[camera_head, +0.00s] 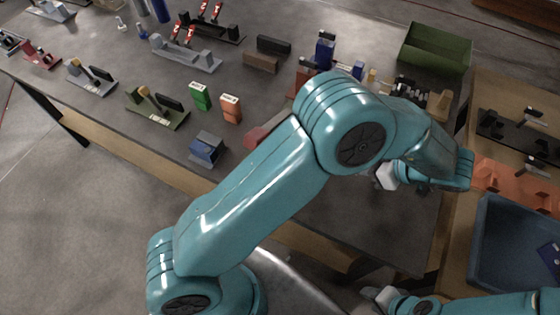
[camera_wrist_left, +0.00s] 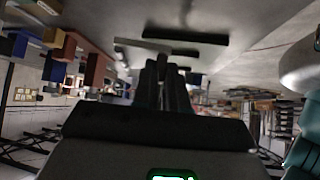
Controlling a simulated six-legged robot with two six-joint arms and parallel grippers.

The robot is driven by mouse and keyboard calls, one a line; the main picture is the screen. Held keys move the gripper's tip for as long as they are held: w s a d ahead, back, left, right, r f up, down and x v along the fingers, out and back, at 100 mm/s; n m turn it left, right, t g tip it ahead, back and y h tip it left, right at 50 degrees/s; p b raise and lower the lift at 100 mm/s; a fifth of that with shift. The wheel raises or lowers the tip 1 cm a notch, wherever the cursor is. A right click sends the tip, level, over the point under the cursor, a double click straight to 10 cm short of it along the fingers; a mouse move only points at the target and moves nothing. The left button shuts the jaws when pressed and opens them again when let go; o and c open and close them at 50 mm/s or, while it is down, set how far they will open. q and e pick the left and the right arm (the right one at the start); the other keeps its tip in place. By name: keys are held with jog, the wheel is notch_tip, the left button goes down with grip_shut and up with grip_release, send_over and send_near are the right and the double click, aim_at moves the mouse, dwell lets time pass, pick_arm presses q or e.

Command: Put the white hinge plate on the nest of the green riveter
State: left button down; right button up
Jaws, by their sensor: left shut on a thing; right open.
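The green riveter (camera_head: 158,108) stands near the front edge of the grey table, left of centre in the head view, with a yellow part and a black block on it. Its nest is too small to make out. My left arm crosses the middle of the head view, and its gripper is mostly hidden beyond the arm, far right of the riveter. In the left wrist view my left gripper (camera_wrist_left: 165,85) is shut on a thin pale piece, the white hinge plate (camera_wrist_left: 140,44), which sticks out at the fingertips. My right gripper (camera_head: 378,296) is open, low in the head view, partly cut off.
A grey riveter (camera_head: 90,78) and a red one (camera_head: 40,56) stand further left. A green block (camera_head: 200,97), an orange block (camera_head: 230,108) and a blue block (camera_head: 207,149) are right of the green riveter. A green bin (camera_head: 436,47) and a blue tray (camera_head: 484,245) are at right.

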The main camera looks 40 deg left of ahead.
pick_arm(q)
jog(key=s+d, duration=0.1)
jog(key=s+d+f+n+g, duration=0.1)
jog(key=s+d+n, duration=0.1)
jog(key=s, duration=0.1)
jog(key=shift+d+f+g, duration=0.25)
jog(key=shift+d+g, duration=0.05)
jog(key=shift+g, duration=0.1)
jog(key=s+a, duration=0.1)
jog(key=a, duration=0.4)
jog(key=s+a+p, duration=0.1)
jog(key=a, duration=0.5)
jog(key=s+a, duration=0.2)
jog(key=a, duration=0.4)
jog(key=shift+p, duration=0.35)
notch_tip(320, 180, down, 3)
jog(key=shift+s, duration=0.15)
jog(key=shift+f, duration=0.35)
jog(key=shift+f+n, duration=0.1)
jog(key=shift+n, duration=0.2)
jog(key=c, duration=1.2)
grip_release()
jog(key=shift+o, duration=0.2)
